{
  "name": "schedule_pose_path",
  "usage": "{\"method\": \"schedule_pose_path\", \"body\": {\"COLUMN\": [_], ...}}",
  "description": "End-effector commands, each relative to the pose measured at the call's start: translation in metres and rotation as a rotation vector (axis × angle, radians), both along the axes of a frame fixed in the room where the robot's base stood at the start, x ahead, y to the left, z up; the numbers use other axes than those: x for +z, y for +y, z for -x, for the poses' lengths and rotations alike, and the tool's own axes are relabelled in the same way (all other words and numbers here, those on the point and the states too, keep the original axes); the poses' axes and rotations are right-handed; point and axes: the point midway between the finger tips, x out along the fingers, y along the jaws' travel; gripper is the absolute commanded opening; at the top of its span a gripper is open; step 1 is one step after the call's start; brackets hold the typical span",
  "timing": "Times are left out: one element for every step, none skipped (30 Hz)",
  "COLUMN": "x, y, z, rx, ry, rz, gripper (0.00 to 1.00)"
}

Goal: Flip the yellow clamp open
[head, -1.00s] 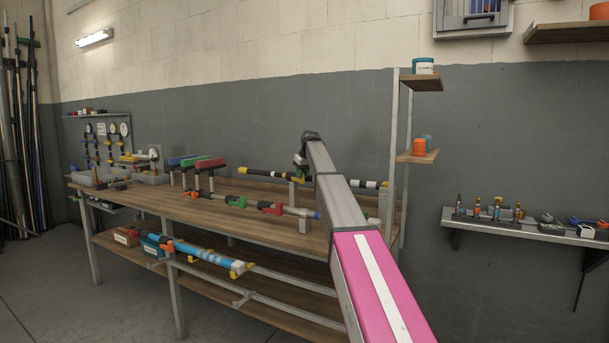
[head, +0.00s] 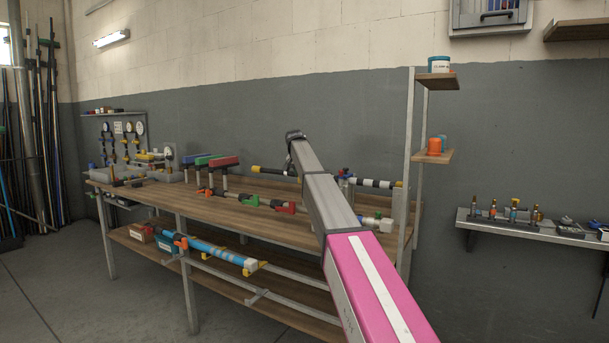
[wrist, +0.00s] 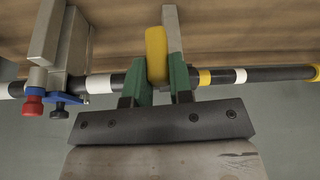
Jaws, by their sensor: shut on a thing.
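The yellow clamp (wrist: 157,52) shows in the wrist view as a rounded yellow piece standing across a black hose (wrist: 108,83) with white and yellow bands. My gripper (wrist: 158,80) is shut on the yellow clamp, with one green finger on each side of it. The clamp's lower end is hidden between the fingers. In the head view my arm hides the gripper and the clamp. The banded hose (head: 378,183) shows there at the back of the bench, on both sides of my arm.
In the wrist view a grey support (wrist: 66,45) with a red knob (wrist: 33,105) and a blue part stands left of my gripper. A wooden bench (head: 225,209) holds other hoses in front. A shelf post (head: 408,150) rises right of my arm. Floor in front is clear.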

Motion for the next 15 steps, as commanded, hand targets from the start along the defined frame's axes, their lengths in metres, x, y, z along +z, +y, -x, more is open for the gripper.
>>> {"method": "schedule_pose_path", "body": {"x": [0.001, 0.001, 0.001, 0.001, 0.001, 0.001, 0.001, 0.001, 0.001, 0.001, 0.001, 0.001, 0.000, 0.000, 0.000], "y": [0.003, 0.005, 0.007, 0.008, 0.009, 0.011, 0.012, 0.013, 0.014, 0.015, 0.015, 0.016, 0.016, 0.017, 0.017], "z": [-0.003, -0.004, -0.005, -0.006, -0.007, -0.008, -0.008, -0.009, -0.010, -0.010, -0.011, -0.011, -0.011, -0.012, -0.012], "rx": [-0.036, -0.059, -0.087, -0.107, -0.127, -0.152, -0.169, -0.184, -0.204, -0.217, -0.230, -0.244, -0.253, -0.263, -0.273], "ry": [-0.001, -0.002, -0.002, -0.002, -0.002, -0.001, -0.001, -0.001, -0.001, -0.001, -0.002, -0.001, -0.001, -0.001, 0.000], "rz": [0.001, 0.001, 0.000, 0.001, 0.001, 0.001, 0.001, 0.000, -0.001, 0.000, 0.001, 0.001, 0.000, 0.001, 0.000], "gripper": [0.00, 0.00, 0.00, 0.00, 0.00, 0.00, 0.00, 0.00, 0.00, 0.00, 0.00, 0.00, 0.00, 0.00, 0.00]}}
